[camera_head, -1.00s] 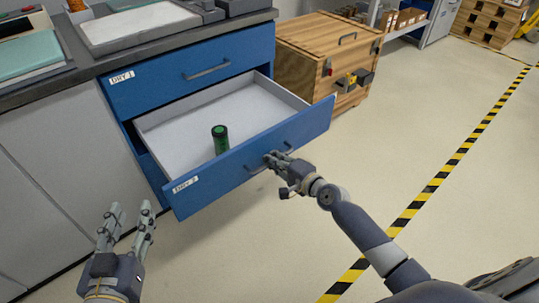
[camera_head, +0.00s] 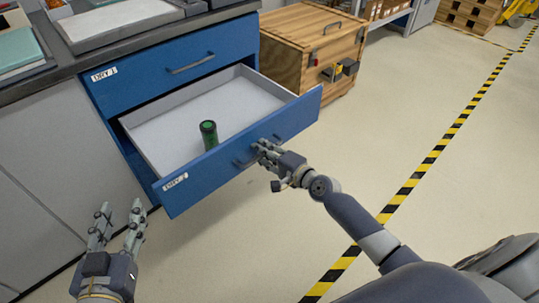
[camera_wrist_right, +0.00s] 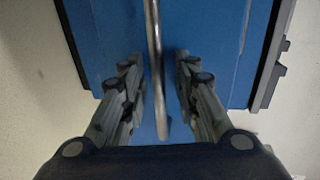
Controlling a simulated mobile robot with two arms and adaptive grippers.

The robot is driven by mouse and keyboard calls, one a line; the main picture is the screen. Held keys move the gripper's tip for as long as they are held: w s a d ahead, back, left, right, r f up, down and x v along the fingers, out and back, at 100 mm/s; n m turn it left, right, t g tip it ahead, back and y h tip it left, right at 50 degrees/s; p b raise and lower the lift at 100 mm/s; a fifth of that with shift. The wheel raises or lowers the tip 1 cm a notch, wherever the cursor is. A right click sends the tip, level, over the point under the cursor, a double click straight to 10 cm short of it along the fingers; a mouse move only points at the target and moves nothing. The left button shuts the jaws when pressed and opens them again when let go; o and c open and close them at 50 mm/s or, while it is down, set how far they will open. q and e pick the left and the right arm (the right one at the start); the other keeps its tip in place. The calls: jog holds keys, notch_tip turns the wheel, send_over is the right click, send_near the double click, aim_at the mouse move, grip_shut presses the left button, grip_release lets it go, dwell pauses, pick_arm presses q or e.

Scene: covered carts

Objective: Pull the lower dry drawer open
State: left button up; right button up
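The lower dry drawer, labelled DRY 2, has a blue front (camera_head: 205,178) and stands well out of the cabinet, with its grey interior showing. A dark green cylinder (camera_head: 209,135) stands upright inside it. My right gripper (camera_head: 259,150) is at the drawer's handle (camera_head: 240,163). In the right wrist view the metal handle (camera_wrist_right: 153,50) runs between the two fingers (camera_wrist_right: 157,80), with a visible gap on each side, so the gripper is open around it. My left gripper (camera_head: 117,215) is open and empty, low at the left, in front of the grey cabinet.
The upper drawer (camera_head: 150,82), labelled DRY 1, is closed above. Trays sit on the dark countertop (camera_head: 165,38). A wooden crate (camera_head: 285,55) stands behind the drawer. The floor (camera_head: 390,120) to the right is clear, crossed by a yellow-black stripe (camera_head: 430,160).

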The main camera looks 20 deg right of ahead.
jog(key=v, duration=1.2)
jog(key=shift+f, duration=0.1)
